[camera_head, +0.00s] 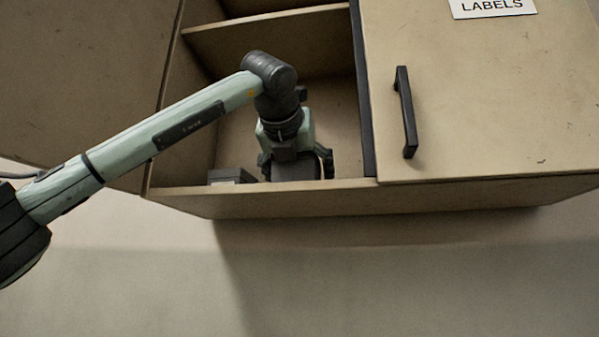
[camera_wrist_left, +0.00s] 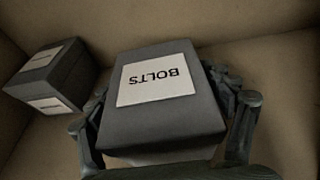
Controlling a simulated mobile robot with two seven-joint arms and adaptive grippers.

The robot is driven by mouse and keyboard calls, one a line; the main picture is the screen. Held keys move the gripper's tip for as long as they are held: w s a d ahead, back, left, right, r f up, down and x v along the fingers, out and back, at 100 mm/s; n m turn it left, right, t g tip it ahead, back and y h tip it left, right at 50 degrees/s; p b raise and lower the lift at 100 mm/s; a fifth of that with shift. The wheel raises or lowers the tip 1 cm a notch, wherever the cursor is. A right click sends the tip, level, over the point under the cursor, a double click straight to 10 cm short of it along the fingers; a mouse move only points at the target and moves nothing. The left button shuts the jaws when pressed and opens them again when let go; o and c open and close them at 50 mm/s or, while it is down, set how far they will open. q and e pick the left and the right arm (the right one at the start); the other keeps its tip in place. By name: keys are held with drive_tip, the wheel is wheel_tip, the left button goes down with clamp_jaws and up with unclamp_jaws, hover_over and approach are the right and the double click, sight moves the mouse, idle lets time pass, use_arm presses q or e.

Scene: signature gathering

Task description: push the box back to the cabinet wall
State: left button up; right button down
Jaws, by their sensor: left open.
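A dark grey box with a white label reading BOLTS (camera_wrist_left: 165,125) sits in the cabinet, centred in the left wrist view. In the head view, the box (camera_head: 296,173) shows under my left gripper (camera_head: 295,162). That gripper is open, with its fingers on either side of the box; I cannot tell whether they touch it. My left arm reaches into the open cabinet (camera_head: 270,203) from the left. The cabinet's back wall (camera_head: 335,110) rises behind the box, partly hidden by my arm. My right gripper is not in view.
A second dark box (camera_wrist_left: 60,75) with white labels stands to the left, and it also shows in the head view (camera_head: 230,175). A shelf (camera_head: 270,32) crosses above. The right door (camera_head: 480,110), with a black handle (camera_head: 406,112), is shut; the left door (camera_head: 75,70) stands open.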

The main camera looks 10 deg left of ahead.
sight(296, 169)
use_arm(q)
drive_tip(key=shift+w, duration=4.45)
drive_tip(key=shift+s, duration=0.1)
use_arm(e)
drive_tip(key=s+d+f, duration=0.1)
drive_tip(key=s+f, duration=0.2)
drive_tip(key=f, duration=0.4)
use_arm(q)
drive_tip(key=shift+s+f+b, duration=0.1)
drive_tip(key=shift+s+b, duration=0.15)
drive_tip(key=shift+b, duration=0.1)
drive_tip(key=shift+s+b, duration=0.85)
drive_tip(key=shift+s, duration=0.2)
drive_tip(key=s+b, duration=0.2)
drive_tip(key=s, duration=0.1)
drive_tip(key=shift+s, duration=0.1)
drive_tip(key=shift+s+b, duration=0.85)
drive_tip(key=shift+s, duration=0.25)
drive_tip(key=shift+s+b, duration=0.7)
drive_tip(key=shift+s, duration=0.5)
drive_tip(key=shift+s+b, duration=0.5)
drive_tip(key=shift+s, duration=0.65)
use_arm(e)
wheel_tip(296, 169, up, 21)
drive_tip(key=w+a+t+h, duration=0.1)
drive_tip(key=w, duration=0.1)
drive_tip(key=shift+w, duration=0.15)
